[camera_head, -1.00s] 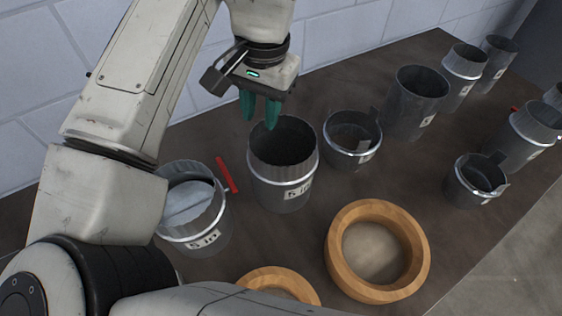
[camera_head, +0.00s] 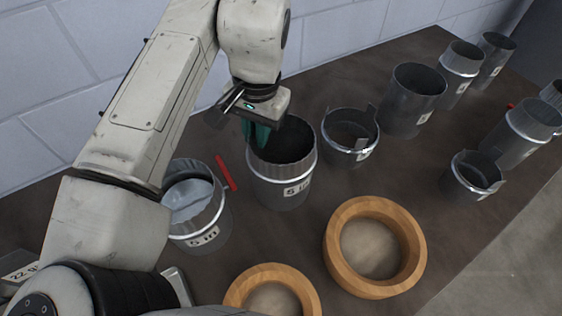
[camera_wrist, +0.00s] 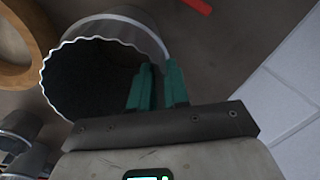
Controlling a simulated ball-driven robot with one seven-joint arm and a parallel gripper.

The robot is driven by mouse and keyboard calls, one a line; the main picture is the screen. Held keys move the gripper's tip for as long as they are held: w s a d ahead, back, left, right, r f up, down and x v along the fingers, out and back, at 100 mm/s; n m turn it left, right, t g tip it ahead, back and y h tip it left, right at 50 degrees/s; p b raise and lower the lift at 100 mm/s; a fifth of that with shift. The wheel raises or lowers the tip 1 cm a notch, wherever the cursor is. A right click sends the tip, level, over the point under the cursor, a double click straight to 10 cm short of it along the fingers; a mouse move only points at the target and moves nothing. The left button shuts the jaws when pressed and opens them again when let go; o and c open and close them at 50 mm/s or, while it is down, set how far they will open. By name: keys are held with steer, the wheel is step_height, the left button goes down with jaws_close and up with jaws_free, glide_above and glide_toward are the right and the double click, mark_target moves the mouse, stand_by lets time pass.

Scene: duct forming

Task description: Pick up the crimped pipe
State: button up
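A grey metal pipe with a crimped, wavy rim and a "5 in" label (camera_head: 284,185) stands upright on the brown table. Its crimped rim (camera_wrist: 68,43) and dark inside show in the wrist view. My gripper (camera_head: 258,140) points down at the pipe's upper left rim. In the wrist view my gripper's green fingers (camera_wrist: 158,80) are a little apart, one over the dark opening and one toward the outer side. The rim between them is partly hidden, and I cannot tell whether they touch it.
Another "5 in" pipe (camera_head: 197,205) stands at left, with a red tool (camera_head: 226,174) between the two. A short collar (camera_head: 349,135) and a taller pipe (camera_head: 412,100) stand to the right. Two wooden rings (camera_head: 375,248) (camera_head: 272,290) lie in front. More metal pieces stand further right.

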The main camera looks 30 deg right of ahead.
jaws_close()
stand_by(0.9)
stand_by(0.4)
